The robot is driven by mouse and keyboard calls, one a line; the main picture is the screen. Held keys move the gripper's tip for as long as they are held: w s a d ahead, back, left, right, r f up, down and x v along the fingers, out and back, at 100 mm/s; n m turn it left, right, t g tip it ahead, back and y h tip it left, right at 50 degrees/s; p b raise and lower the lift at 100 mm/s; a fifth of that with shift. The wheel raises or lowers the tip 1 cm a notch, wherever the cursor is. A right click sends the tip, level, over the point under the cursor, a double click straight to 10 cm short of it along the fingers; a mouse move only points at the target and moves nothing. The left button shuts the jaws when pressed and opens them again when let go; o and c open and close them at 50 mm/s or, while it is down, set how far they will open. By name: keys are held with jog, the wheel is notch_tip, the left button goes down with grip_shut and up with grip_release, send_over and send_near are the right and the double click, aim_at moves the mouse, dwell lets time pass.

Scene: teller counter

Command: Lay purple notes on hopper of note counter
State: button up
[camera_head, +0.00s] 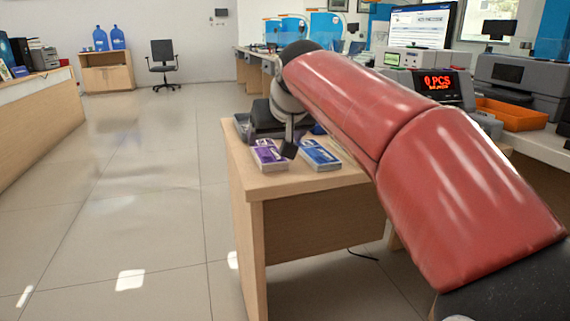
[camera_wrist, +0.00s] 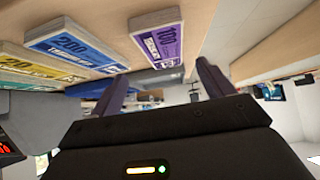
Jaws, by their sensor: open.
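The bundle of purple notes (camera_head: 268,155) lies flat near the front left corner of the wooden counter. In the wrist view the purple notes (camera_wrist: 157,38) lie beyond my open gripper (camera_wrist: 162,84), apart from both fingers, with nothing between the fingertips. In the head view my gripper (camera_head: 290,146) is beside the purple notes, partly hidden by my arm. The note counter (camera_head: 440,84) stands at the right with a red "0 PCS" display. My arm covers part of it, and its hopper is not clearly visible.
Blue notes (camera_head: 320,154) lie just right of the purple notes. Yellow notes (camera_wrist: 30,64) show beyond the blue ones in the wrist view. An orange tray (camera_head: 512,114) and a grey printer (camera_head: 525,80) stand at the right. Open floor lies left of the counter.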

aim_at(267, 150)
jog(key=x, duration=0.7)
jog(key=shift+a+r+b, duration=0.1)
jog(key=shift+a+b, duration=0.3)
jog(key=c, duration=1.2)
